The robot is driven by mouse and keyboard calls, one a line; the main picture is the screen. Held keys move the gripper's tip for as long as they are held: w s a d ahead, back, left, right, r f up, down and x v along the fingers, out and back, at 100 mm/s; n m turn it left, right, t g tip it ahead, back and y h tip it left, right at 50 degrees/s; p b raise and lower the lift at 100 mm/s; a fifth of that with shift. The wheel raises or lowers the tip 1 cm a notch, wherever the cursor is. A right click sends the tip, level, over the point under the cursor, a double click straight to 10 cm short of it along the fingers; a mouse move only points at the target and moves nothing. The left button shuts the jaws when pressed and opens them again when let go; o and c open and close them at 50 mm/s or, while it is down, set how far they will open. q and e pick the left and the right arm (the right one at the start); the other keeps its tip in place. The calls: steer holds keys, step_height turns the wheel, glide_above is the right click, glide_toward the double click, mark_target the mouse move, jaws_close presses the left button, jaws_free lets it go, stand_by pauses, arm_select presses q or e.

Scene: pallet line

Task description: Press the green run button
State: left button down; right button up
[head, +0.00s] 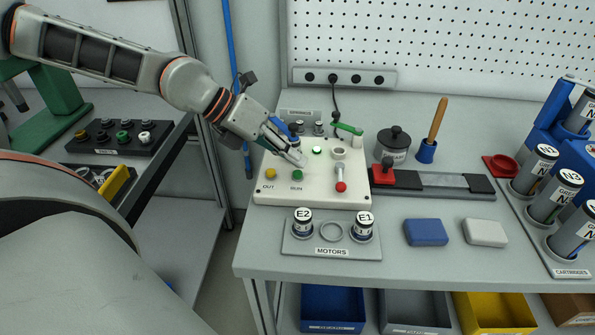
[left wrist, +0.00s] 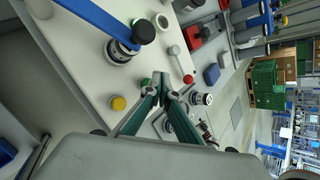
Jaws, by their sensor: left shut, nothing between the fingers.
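A white control box (head: 315,194) stands on the bench in the head view. The green run button (head: 297,175) is on its front part above the label RUN, with a yellow button (head: 271,173) to its left above OUT. My left gripper (head: 303,163) is shut and empty, its fingertips just behind and above the run button. In the left wrist view the shut fingertips (left wrist: 162,84) are beside the green button (left wrist: 145,82), which they partly cover. Whether they touch the box cannot be told. My right gripper is not in view.
A lever with a red knob (head: 341,187) stands right of the run button. A lit green lamp (head: 317,150) is behind. The motors tray (head: 331,246) lies in front of the box. Blue (head: 426,232) and white (head: 486,232) blocks lie to the right.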

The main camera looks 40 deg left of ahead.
mark_target(294, 172)
arm_select(q)
steer(key=shift+r+p, duration=0.65)
steer(key=shift+r, duration=1.9)
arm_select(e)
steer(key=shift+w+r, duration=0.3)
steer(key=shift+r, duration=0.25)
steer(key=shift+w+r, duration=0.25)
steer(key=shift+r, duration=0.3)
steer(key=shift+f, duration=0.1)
